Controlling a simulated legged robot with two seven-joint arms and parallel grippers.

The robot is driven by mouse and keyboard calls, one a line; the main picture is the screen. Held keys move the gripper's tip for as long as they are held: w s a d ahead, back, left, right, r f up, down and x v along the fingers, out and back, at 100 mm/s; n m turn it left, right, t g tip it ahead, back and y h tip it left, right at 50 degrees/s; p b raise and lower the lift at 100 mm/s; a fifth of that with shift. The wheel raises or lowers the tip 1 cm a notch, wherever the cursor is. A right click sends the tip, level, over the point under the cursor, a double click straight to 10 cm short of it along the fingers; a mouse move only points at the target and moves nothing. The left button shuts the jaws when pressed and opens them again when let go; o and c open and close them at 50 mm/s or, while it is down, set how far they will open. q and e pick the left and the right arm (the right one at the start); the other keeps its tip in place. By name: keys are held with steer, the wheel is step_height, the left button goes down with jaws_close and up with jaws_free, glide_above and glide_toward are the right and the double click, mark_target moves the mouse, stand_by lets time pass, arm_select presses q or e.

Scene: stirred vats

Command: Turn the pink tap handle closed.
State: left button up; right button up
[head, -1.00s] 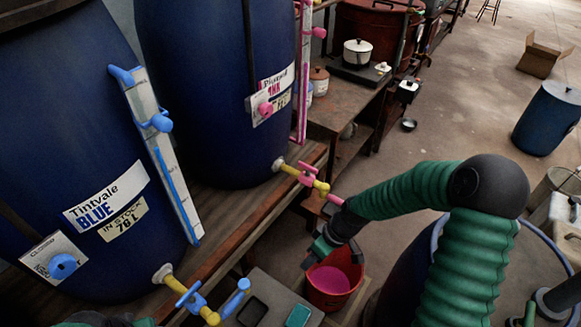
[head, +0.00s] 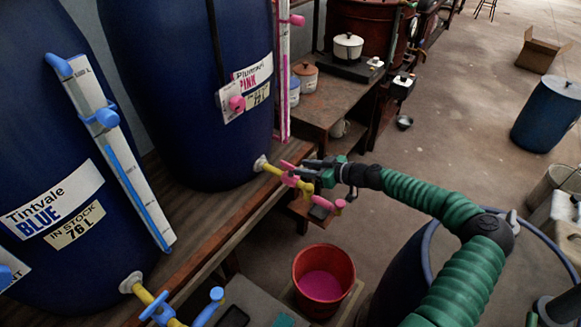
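The pink tap handle (head: 291,180) sits on the yellow pipe (head: 273,169) at the foot of the pink vat (head: 185,90). My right gripper (head: 306,171) reaches in from the right, with its dark fingers at the handle and partly covering it. I cannot tell whether the fingers touch or grip it. A red bucket (head: 347,295) holding pink liquid (head: 321,286) stands below and right of the tap. No falling stream is clear to see. My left gripper is not in view.
The blue vat (head: 40,130), with its own blue tap handle (head: 158,306), stands at the left. A wooden shelf edge (head: 225,215) runs under the vats. A dark blue drum (head: 400,275) stands under my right arm. Open floor lies to the right.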

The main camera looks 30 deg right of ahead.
mark_target(289, 165)
steer(key=x, duration=0.6)
steer(key=shift+a+r, duration=0.1)
steer(key=shift+a, duration=0.3)
steer(key=shift+d, duration=0.4)
steer(key=c, duration=0.6)
steer(key=shift+a, duration=0.1)
jaws_close()
